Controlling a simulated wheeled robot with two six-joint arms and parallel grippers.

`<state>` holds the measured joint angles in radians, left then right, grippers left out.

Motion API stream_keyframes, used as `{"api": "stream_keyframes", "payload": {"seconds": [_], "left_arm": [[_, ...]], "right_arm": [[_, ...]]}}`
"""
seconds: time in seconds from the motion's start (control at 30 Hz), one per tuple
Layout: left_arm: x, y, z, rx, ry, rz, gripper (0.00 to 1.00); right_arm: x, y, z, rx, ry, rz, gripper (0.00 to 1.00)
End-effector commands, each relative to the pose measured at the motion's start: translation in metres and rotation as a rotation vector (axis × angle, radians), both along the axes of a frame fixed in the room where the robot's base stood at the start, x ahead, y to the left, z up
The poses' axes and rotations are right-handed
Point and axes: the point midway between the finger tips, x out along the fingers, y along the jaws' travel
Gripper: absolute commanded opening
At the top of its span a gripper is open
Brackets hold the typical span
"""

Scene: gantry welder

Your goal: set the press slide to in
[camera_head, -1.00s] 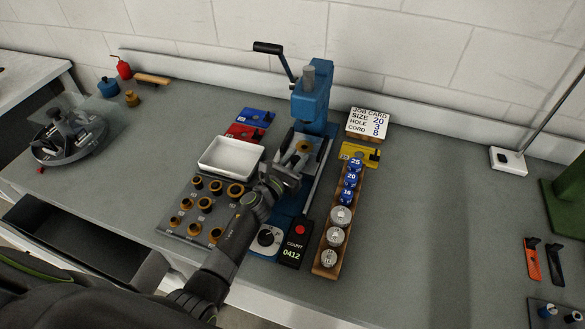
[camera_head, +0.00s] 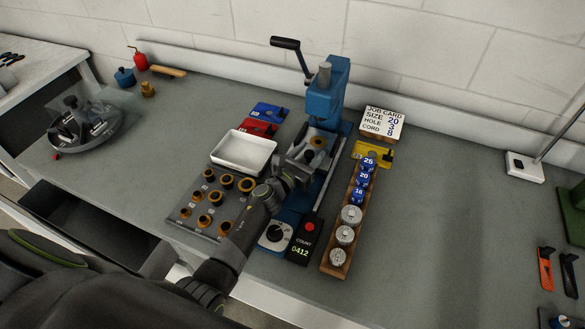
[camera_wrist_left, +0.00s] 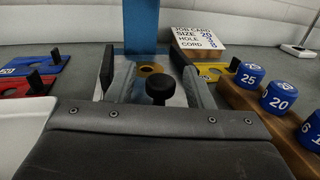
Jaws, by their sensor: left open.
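The blue press (camera_head: 325,97) stands upright at the middle of the bench, with a crank handle at its top. Its slide is a flat metal plate (camera_head: 322,133) at the press's foot, with a brass-coloured ring on it and a short black knob (camera_wrist_left: 160,88) standing up. My left gripper (camera_head: 308,157) reaches in from the front left, low over the slide. In the left wrist view its two fingers are open, one on each side of the knob, with gaps between. The slide's near part is hidden by my gripper. My right gripper is out of view.
A white tray (camera_head: 270,158) and a board of brass rings (camera_head: 180,217) lie left of the slide. A wooden rack (camera_head: 328,262) of blue and silver pieces stands close on the right. A dial (camera_head: 274,235) and counter (camera_head: 300,251) sit in front.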

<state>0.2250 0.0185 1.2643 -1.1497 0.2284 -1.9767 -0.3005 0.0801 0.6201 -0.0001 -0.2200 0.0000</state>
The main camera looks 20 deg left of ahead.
Motion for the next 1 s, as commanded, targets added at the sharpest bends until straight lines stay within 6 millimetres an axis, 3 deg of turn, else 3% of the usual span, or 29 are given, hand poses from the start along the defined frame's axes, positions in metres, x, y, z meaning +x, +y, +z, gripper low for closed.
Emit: {"api": "stream_keyframes", "payload": {"seconds": [0.3,0.7,1.0], "left_arm": [[-0.056,0.015,0.000,0.002,0.003,0.002,0.47],[-0.134,0.036,-0.002,0.003,0.002,0.001,0.47],[-0.160,0.043,-0.001,0.001,0.001,0.001,0.47]], "right_arm": [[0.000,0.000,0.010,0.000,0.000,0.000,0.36],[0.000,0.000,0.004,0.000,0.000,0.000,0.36],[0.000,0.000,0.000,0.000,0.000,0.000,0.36]]}}
